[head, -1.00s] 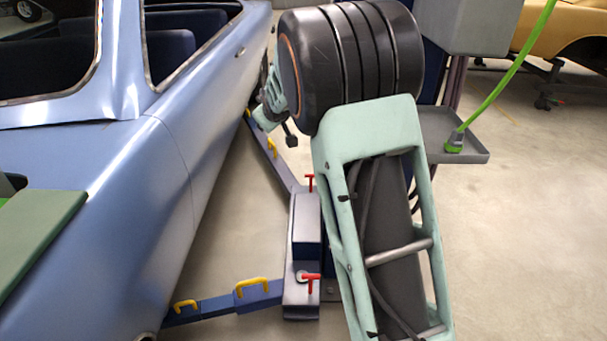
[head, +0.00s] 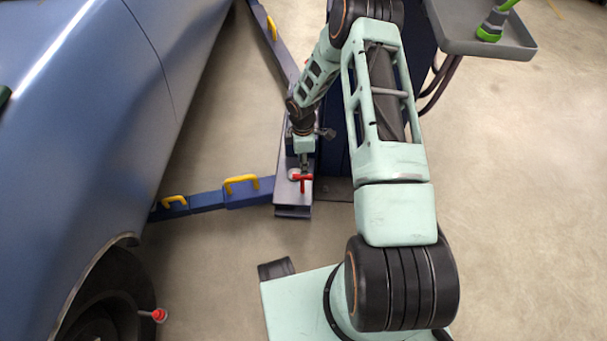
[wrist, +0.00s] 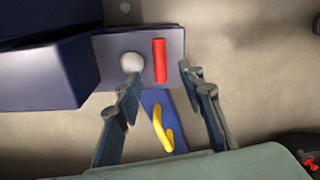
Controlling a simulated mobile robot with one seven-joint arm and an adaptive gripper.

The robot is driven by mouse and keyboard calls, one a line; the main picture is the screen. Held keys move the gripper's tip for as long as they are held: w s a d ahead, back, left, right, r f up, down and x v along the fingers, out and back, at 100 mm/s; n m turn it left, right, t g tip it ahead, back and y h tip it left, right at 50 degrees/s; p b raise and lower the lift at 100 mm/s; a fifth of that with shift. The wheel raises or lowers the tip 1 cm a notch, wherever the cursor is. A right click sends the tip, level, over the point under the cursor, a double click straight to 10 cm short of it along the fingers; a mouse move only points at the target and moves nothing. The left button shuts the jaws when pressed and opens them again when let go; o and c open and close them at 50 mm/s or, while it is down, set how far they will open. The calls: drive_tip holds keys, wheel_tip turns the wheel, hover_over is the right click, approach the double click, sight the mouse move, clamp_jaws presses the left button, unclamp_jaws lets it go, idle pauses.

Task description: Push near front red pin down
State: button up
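The near front red pin (head: 302,178) is a red T-shaped pin on the lift's grey base, where the near blue lift arm joins. In the wrist view it shows as a red bar (wrist: 160,60) beside a pale round knob. My gripper (head: 304,163) is just above the pin in the head view. In the wrist view my gripper (wrist: 161,80) has its two fingers spread apart, one on each side of the pin's line, with nothing between them. I cannot tell whether a finger touches the pin.
The near blue lift arm (head: 207,199) with yellow handles runs left under the blue car (head: 80,110). The lift column (head: 337,140) stands just right of the pin. A grey tray (head: 465,38) juts out at upper right. The floor at right is clear.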

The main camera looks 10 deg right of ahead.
sight(303, 178)
wheel_tip(303, 178, down, 10)
drive_tip(key=b, duration=0.3)
drive_tip(key=shift+f, duration=0.25)
clamp_jaws()
